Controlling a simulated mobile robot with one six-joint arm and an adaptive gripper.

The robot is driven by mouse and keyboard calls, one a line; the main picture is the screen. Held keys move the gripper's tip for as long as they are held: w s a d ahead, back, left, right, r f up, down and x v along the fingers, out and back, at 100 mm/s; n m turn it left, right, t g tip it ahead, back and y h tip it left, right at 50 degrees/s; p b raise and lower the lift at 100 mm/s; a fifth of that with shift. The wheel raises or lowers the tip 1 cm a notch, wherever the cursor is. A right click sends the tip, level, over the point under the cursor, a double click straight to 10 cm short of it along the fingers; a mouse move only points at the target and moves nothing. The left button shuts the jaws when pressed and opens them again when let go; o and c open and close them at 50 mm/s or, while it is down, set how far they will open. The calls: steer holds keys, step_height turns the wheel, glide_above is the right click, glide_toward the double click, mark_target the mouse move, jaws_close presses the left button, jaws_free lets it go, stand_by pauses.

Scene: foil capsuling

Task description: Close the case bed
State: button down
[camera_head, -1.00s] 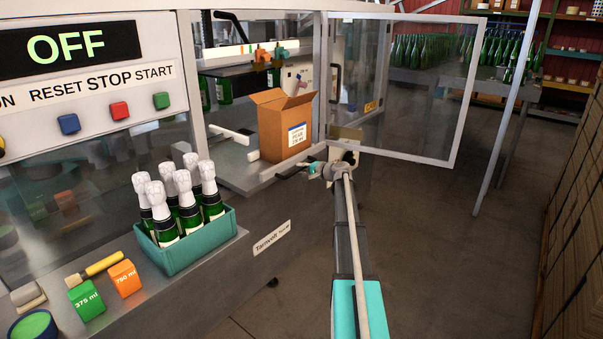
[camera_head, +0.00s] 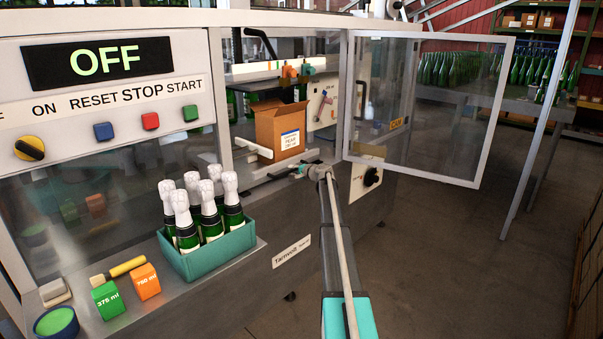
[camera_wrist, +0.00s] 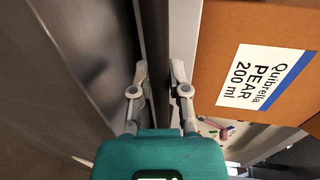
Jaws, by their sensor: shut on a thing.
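The case bed (camera_head: 258,170) is a grey metal plate at the machine's opening, in the middle of the head view. An open brown cardboard case (camera_head: 277,132) stands upright on it, and its pear label shows large in the wrist view (camera_wrist: 262,78). My gripper (camera_head: 303,172) is at the front edge of the bed, just below and right of the case. In the wrist view, my gripper (camera_wrist: 158,72) has a finger on each side of a dark upright strip (camera_wrist: 153,28) and is shut on it. The strip seems to be the bed's edge or handle. The fingers do not hold the case.
A clear framed door (camera_head: 430,105) stands open right of the opening. A white bar (camera_head: 253,147) lies close left of the case. A teal crate of foiled bottles (camera_head: 213,255) sits on the front ledge, left of my arm. Open floor lies to the right.

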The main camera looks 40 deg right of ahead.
steer(key=shift+w+a, duration=0.1)
steer(key=shift+w, duration=0.35)
steer(key=c, duration=0.6)
jaws_free()
steer(key=shift+s, duration=0.1)
steer(key=shift+s, duration=0.1)
